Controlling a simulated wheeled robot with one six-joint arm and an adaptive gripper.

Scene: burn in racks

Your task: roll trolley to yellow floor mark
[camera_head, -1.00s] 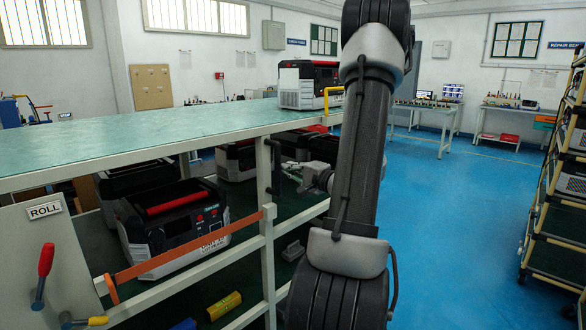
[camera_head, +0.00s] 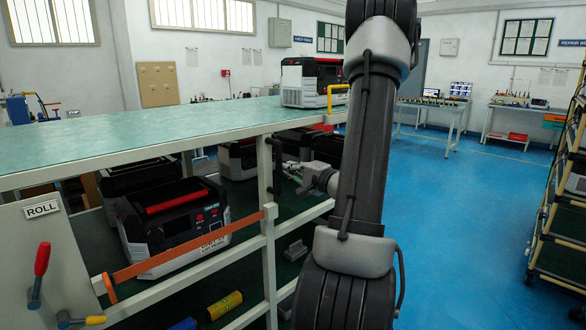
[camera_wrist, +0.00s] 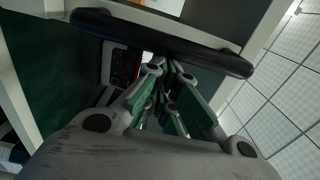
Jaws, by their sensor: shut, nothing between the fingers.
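A white-framed, green-topped unit (camera_head: 120,142) with a ROLL sign (camera_head: 42,209) fills the left; I take it as the trolley, though its wheels are out of view. Its near corner post carries a dark upright bar (camera_head: 277,165). My gripper (camera_head: 290,170) is beside that bar, partly hidden by my arm. In the wrist view my gripper (camera_wrist: 170,78) is shut with nothing between its fingers. A thick black bar (camera_wrist: 160,42) crosses close to the fingertips; I cannot tell whether they touch. The yellow floor mark is not in view.
Black-and-red boxed instruments (camera_head: 175,235) stand on the lower shelf behind an orange bar (camera_head: 185,245). Another instrument (camera_head: 312,82) sits on top. A shelved rack (camera_head: 550,235) stands at the right edge. Blue floor (camera_head: 455,230) is open between. Benches line the back wall.

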